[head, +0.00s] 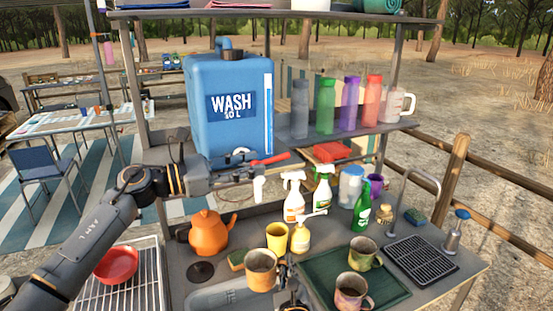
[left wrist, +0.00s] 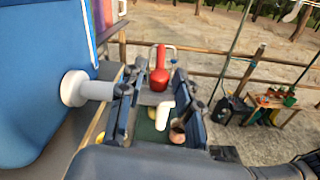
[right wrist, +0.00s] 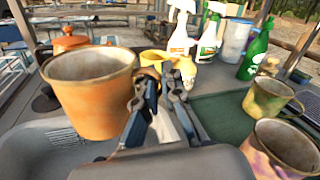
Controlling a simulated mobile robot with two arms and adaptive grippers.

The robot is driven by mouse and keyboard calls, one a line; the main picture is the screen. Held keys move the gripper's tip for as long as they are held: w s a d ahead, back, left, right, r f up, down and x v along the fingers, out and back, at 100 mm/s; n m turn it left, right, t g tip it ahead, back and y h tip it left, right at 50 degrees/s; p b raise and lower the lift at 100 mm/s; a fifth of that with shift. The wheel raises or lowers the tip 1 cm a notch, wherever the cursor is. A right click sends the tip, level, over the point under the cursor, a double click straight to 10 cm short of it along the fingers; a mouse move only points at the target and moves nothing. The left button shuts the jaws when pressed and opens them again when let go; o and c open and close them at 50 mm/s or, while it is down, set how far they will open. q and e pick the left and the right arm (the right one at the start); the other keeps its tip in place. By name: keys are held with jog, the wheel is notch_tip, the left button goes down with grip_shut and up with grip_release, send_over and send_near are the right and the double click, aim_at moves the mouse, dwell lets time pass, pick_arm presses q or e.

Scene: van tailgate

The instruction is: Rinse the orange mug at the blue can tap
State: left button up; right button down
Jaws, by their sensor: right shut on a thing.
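No water shows. My left gripper (left wrist: 152,92) is open, its fingers either side of the tap, with no clear contact. The orange mug (right wrist: 95,95), upright with brownish marks, also shows in the head view (head: 261,272), lower than the spout. My right gripper (right wrist: 160,90) is shut on its handle side. Its floor is hidden.
Two stained mugs (head: 364,252) (head: 352,291) stand on the green mat (head: 318,270) at right. A yellow cup (head: 277,236), soap pump (head: 300,238), spray bottles (head: 294,200) and orange kettle (head: 208,233) stand behind the held mug. Bottles line the shelf right of the can.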

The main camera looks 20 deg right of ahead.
aim_at(290, 156)
pick_arm(q)
jog(key=d, duration=0.7)
jog(key=shift+w, duration=0.2)
jog(key=shift+a, duration=0.1)
grip_shut()
